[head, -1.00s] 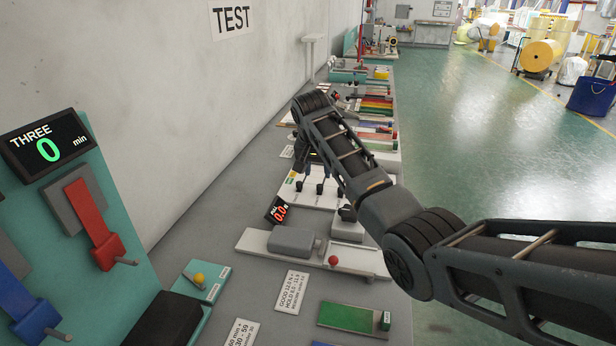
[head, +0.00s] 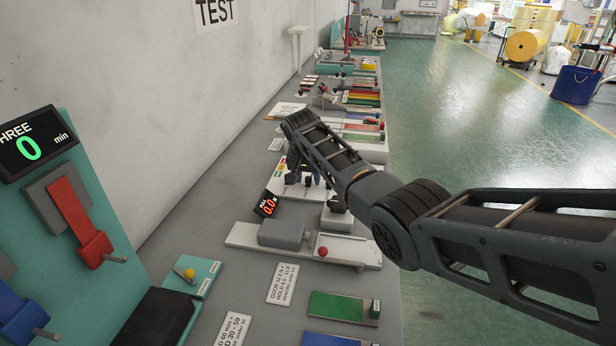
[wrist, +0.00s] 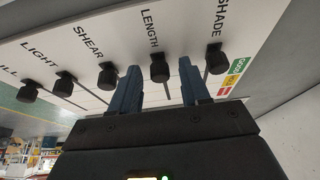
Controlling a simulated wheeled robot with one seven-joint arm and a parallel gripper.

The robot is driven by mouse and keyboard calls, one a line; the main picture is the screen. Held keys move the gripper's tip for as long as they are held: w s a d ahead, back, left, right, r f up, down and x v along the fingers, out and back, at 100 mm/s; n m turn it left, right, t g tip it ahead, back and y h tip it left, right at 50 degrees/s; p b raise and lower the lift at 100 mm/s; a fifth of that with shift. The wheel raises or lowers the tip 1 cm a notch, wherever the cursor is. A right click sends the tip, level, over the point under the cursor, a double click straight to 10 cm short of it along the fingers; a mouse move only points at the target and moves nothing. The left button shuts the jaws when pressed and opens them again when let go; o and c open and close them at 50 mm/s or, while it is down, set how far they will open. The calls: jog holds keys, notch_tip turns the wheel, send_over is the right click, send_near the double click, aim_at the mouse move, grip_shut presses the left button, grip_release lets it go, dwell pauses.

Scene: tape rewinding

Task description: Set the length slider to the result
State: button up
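The length slider's black knob (wrist: 160,68) stands under the label LENGTH on a white panel in the wrist view. My gripper (wrist: 158,72) is open, with one blue finger on each side of this knob and visible gaps between. The shear knob (wrist: 107,76) is just left of the left finger; the shade knob (wrist: 216,59) is right of the right finger. A green, yellow and red scale (wrist: 232,76) marks the right end of the panel. In the head view the panel (head: 290,190) is partly hidden by my arm.
Further knobs, one labelled LIGHT (wrist: 65,85), line the panel's left. Nearer in the head view are a red "0.0" display (head: 266,204), a grey block (head: 281,234) on a white base, and a GOOD/HOLD card (head: 282,284). A wall bounds the bench's left.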

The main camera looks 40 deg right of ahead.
aim_at(309, 177)
grip_shut()
dwell(0.3)
jog(key=w+d+b, duration=0.2)
jog(key=b, duration=0.1)
jog(key=shift+w+d+f, duration=0.15)
jog(key=shift+d, duration=0.25)
jog(key=shift+w+d, duration=0.1)
jog(key=shift+d, duration=0.1)
jog(key=shift+o, duration=0.3)
grip_release()
jog(key=shift+v, duration=4.05)
